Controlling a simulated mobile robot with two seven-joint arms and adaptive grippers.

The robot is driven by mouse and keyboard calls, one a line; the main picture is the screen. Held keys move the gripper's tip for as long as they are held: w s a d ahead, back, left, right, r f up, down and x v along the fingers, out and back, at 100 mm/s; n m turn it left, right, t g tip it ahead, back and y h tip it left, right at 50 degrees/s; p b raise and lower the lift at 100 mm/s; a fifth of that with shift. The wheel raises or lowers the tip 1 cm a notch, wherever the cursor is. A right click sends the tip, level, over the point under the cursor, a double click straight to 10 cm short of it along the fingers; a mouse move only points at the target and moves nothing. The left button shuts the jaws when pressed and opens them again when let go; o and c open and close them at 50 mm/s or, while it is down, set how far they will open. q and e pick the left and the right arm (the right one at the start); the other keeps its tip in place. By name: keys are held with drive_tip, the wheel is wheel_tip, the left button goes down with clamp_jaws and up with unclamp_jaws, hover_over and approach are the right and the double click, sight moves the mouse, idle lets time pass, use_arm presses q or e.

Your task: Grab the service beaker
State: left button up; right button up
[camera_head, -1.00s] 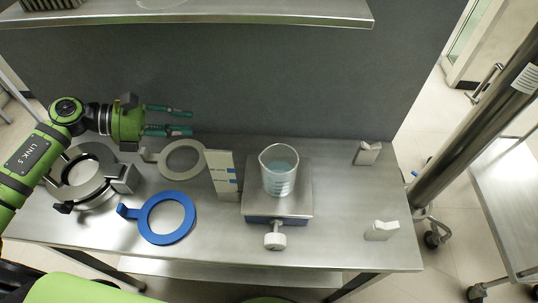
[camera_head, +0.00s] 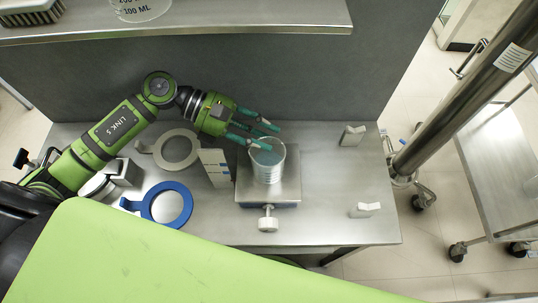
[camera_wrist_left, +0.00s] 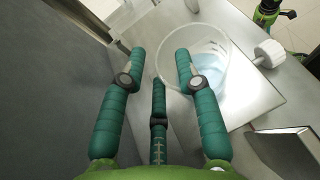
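The service beaker (camera_head: 268,165) is a clear glass with pale blue liquid, standing upright on a square metal plate (camera_head: 285,190) with a white knob in front. My left gripper (camera_head: 264,134) reaches in from the left, its green fingers spread at the beaker's rim, partly over it in the head view. In the left wrist view the fingers (camera_wrist_left: 160,75) are apart with nothing between them, and the beaker (camera_wrist_left: 205,60) shows just beyond and behind the right finger. Whether a finger touches the glass I cannot tell. My right gripper is not in view.
Two small white blocks stand at right (camera_head: 352,135), (camera_head: 367,209). A shelf (camera_head: 190,27) hangs above the back.

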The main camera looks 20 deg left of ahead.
use_arm(q)
drive_tip(key=shift+f, duration=0.1)
drive_tip(key=shift+w, duration=0.1)
clamp_jaws()
drive_tip(key=shift+r, duration=0.2)
